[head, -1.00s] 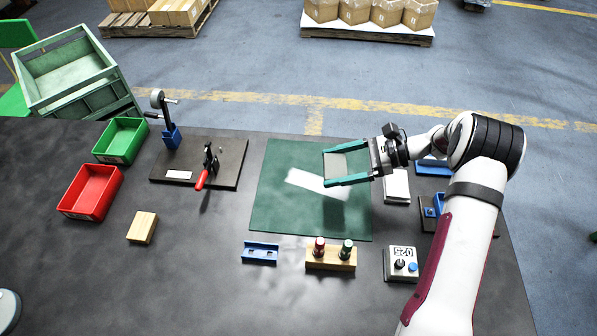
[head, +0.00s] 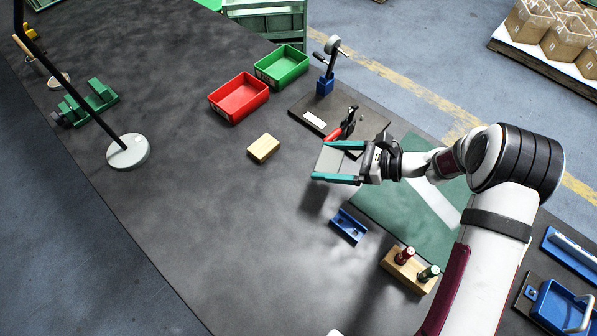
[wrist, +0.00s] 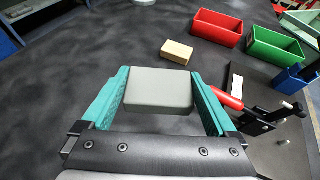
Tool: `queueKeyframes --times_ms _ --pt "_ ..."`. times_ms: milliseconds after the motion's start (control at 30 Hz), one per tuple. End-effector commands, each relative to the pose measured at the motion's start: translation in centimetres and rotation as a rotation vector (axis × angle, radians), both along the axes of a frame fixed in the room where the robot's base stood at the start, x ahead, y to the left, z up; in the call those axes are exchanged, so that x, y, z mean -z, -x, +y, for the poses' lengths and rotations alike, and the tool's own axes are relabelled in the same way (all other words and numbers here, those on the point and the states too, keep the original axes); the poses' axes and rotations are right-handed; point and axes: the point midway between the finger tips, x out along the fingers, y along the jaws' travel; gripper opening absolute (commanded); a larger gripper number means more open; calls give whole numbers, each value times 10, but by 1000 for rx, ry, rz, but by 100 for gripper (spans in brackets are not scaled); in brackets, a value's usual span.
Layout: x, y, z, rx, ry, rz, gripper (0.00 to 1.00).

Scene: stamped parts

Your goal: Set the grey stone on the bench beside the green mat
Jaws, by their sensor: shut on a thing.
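The grey stone (wrist: 158,90) is a smooth grey block between the teal fingers of my gripper (wrist: 158,98). In the head view my gripper (head: 338,163) is shut on the stone (head: 336,160) and holds it above the dark bench (head: 210,200). The stone is over the area left of the green mat (head: 385,213), near the mat's left corner. My arm covers part of the mat, which has a pale stripe across it.
A clamp with red handle (head: 342,124) on a dark board is close behind my gripper. A wooden block (head: 263,148), red bin (head: 239,97) and green bin (head: 282,66) are to the left. A blue holder (head: 349,226) is in front. The left-middle bench is clear.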

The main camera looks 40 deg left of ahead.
Motion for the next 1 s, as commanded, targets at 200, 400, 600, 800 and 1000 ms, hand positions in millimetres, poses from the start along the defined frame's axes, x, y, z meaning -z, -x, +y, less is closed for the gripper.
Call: queueKeyframes --times_ms 200,400,600,800,1000 --pt "37 25 56 -3 0 1 23" --pt "63 31 71 0 2 2 23" --pt "87 30 71 2 0 -1 23" --pt "87 29 71 2 0 -1 23" --pt "89 29 70 2 0 -1 100"
